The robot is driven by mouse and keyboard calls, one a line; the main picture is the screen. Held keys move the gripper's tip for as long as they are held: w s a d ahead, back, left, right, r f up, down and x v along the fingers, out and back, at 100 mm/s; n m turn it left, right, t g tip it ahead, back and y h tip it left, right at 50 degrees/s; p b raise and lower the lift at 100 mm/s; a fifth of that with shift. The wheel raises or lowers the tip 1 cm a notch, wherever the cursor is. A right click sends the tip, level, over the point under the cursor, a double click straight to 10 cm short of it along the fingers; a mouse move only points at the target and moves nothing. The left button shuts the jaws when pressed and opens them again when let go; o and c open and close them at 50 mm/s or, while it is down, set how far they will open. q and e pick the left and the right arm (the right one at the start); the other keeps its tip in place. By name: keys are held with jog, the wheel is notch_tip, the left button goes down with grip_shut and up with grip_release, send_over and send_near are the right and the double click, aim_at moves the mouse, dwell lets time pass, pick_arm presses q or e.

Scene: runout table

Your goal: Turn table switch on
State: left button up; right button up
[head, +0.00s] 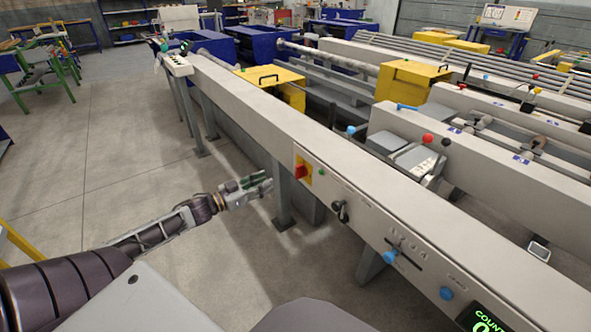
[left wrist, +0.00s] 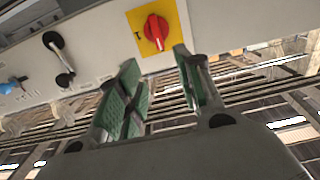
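The red rotary switch (head: 301,171) sits on a yellow plate on the front face of the long grey runout table (head: 240,100). In the left wrist view the red knob (left wrist: 157,30) on its yellow plate is just beyond the fingertips, above the gap between them. My left gripper (head: 262,183) is a short way left of the switch in the head view, apart from it. Its green-padded fingers (left wrist: 160,75) are spread with nothing between them. My right gripper is not in view.
A green button (head: 321,172), a black lever (head: 341,211), and blue knobs (head: 390,257) sit along the same table face, right of the switch. A counter display (head: 480,320) is at the lower right. Table legs (head: 282,195) stand below. Open floor (head: 130,150) lies left.

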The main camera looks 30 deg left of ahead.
pick_arm(q)
jog(key=shift+w+d, duration=0.1)
jog(key=shift+w, duration=0.1)
jog(key=b, duration=0.3)
send_near(296, 168)
jog(key=shift+w, duration=1.1)
jog(key=shift+w+d+f, duration=0.15)
jog(key=shift+w+d, duration=0.6)
jog(key=shift+w, duration=0.05)
jog(key=shift+b+x, duration=0.5)
jog(key=shift+x, duration=0.6)
jog(key=shift+w+d, duration=0.1)
jog(key=shift+w, duration=0.25)
jog(key=shift+w+d+b, duration=0.25)
jog(key=shift+w+b, duration=0.1)
jog(key=shift+w, duration=0.2)
jog(key=shift+w+d, duration=0.2)
jog(key=shift+w, duration=0.55)
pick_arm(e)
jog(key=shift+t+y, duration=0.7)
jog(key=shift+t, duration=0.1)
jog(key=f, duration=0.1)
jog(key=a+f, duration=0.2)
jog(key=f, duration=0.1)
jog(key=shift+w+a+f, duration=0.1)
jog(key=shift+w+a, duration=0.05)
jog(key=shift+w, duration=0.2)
